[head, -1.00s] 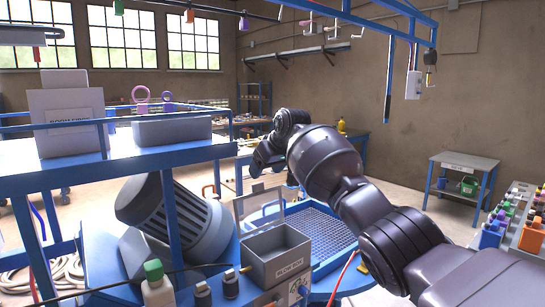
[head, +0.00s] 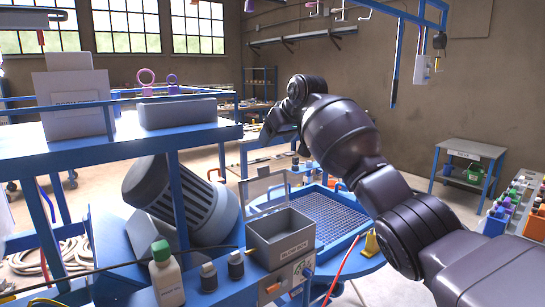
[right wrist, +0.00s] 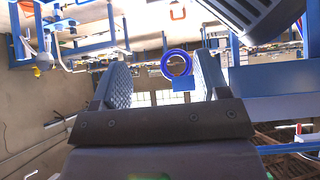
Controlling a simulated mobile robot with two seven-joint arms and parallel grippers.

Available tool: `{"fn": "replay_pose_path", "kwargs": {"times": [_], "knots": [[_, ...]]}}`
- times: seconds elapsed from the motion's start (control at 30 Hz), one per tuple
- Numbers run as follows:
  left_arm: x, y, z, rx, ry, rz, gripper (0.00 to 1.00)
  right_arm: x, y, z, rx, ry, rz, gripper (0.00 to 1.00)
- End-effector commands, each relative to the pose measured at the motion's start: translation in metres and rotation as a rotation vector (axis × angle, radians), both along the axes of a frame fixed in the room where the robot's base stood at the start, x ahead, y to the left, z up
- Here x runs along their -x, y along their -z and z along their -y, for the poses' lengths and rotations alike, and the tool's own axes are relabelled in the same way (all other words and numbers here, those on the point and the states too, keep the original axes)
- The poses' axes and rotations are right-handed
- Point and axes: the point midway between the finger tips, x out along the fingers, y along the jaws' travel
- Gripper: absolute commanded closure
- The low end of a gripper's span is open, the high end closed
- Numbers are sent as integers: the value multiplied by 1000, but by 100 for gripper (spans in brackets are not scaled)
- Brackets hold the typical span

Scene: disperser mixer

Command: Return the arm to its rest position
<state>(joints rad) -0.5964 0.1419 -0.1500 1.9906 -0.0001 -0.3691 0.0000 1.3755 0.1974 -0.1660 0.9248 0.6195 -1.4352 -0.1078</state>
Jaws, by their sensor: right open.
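My right arm reaches in from the lower right of the head view and bends over the area of the blue mesh tray (head: 330,215). Its gripper (head: 268,128) is at the far end of the arm, small and partly hidden there. In the right wrist view the two ridged fingers of the right gripper (right wrist: 160,85) stand wide apart with nothing held between them. A blue ring (right wrist: 177,64) shows beyond the gap, apart from the fingers. My left gripper is in neither view.
A blue frame with a shelf (head: 75,148) and a grey motor (head: 180,203) stand at left. A grey bin (head: 281,238) and a white bottle with green cap (head: 166,272) are in front. A small side table (head: 468,150) stands at right, with open floor before it.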

Motion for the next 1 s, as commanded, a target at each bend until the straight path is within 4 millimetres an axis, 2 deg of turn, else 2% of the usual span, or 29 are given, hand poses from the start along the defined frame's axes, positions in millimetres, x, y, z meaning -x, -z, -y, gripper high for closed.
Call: {"fn": "replay_pose_path", "kwargs": {"times": [0.13,0.3,0.43,0.57,0.67,0.77,1.0], "knots": [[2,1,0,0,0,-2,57,-8,-36,-8,-45,22,178,32],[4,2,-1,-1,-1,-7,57,-6,-85,-18,-98,31,403,32],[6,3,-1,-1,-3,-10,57,-4,-92,-15,-141,43,540,32],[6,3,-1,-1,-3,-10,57,-1,-81,-7,-174,58,636,32],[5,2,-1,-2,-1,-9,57,3,-65,2,-196,72,696,32],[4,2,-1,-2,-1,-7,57,9,-40,15,-217,90,749,32],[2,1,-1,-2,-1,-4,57,34,37,52,-252,143,838,32]]}}
